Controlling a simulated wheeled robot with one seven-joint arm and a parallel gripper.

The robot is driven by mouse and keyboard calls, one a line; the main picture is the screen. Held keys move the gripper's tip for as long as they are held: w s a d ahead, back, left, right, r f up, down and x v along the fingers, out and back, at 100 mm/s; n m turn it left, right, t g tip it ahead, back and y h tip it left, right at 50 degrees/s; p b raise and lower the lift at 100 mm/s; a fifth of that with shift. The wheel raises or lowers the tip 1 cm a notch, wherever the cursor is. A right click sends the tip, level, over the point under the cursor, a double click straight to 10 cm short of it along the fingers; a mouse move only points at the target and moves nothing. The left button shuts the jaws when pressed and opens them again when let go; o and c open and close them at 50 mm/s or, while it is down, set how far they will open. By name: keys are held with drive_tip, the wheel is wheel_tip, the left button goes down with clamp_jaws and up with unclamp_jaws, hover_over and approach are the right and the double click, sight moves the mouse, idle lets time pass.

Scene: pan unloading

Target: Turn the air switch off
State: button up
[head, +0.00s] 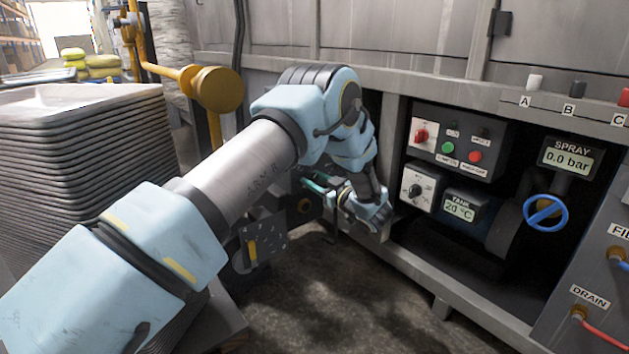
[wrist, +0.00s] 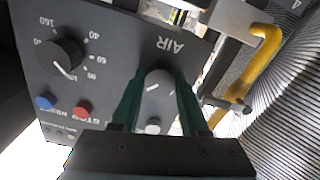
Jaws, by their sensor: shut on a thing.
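The air switch is hidden there, and my arm covers much of that area.
Beside the knob in the wrist view are a black dial (wrist: 59,55), a blue button (wrist: 45,102) and a red button (wrist: 83,108). A yellow pipe (wrist: 262,58) runs close by on the right. A tray stack (head: 75,140) stands left in the head view.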

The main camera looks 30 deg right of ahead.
clamp_jaws()
drive_tip(key=shift+f+n, duration=0.1)
drive_tip(key=shift+n, duration=0.3)
drive_tip(key=n, duration=0.3)
drive_tip(key=shift+n, duration=0.4)
drive_tip(key=n+b, duration=0.1)
drive_tip(key=n, duration=0.3)
drive_tip(key=n+b, duration=0.1)
drive_tip(key=n, duration=0.4)
drive_tip(key=shift+b, duration=0.4)
drive_tip(key=n+b, duration=0.2)
drive_tip(key=n, duration=0.2)
drive_tip(key=shift+n, duration=0.3)
drive_tip(key=o, duration=1)
unclamp_jaws()
